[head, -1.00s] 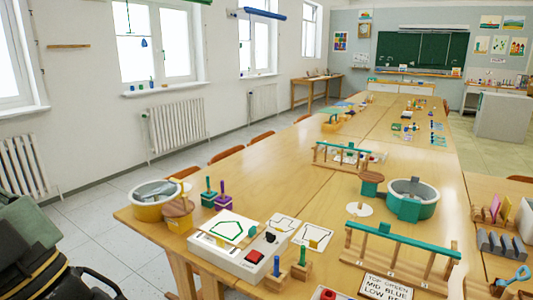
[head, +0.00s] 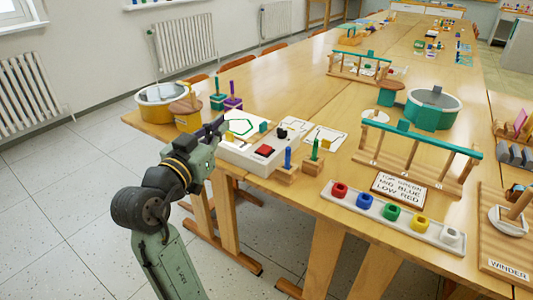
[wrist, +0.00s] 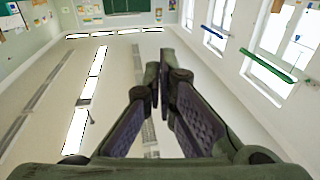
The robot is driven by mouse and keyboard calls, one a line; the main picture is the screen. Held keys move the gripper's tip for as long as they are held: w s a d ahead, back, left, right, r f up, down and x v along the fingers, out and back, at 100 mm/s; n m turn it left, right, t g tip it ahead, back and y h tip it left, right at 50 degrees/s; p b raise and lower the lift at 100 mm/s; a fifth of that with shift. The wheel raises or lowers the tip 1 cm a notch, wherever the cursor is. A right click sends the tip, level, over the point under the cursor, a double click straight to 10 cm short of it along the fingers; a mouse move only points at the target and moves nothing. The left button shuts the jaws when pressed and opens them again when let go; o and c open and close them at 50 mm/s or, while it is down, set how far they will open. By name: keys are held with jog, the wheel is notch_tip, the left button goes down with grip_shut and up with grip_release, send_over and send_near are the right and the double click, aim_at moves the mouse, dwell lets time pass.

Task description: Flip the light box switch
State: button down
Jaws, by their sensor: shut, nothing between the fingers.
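The light box (head: 258,167) is a white box at the near left edge of the table in the head view. A sheet with a green pentagon outline (head: 240,127) lies on its left part. A red switch (head: 264,151) and a black knob (head: 281,132) sit on its right part. My gripper (head: 221,121) is at the box's left side, level with or above the sheet, left of the red switch; contact cannot be told. In the wrist view the fingers (wrist: 157,84) are together and empty. The wrist view does not show the light box.
Small wooden blocks with blue (head: 288,157) and green (head: 315,149) pegs stand right of the box. A tray of coloured rings (head: 447,246) lies at the front. Open floor lies left of the table.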

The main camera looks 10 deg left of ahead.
jog(key=d+f+m+g+h, duration=0.2)
jog(key=d+f+h, duration=0.1)
jog(key=d+f, duration=0.1)
jog(key=p, duration=0.2)
send_over(266, 153)
jog(key=shift+s+f, duration=0.25)
jog(key=shift+w+f, duration=0.15)
jog(key=shift+f, duration=0.9)
jog(key=shift+w+f, duration=0.15)
jog(key=shift+f, duration=0.9)
jog(key=shift+r+p, duration=0.1)
jog(key=shift+p, duration=0.2)
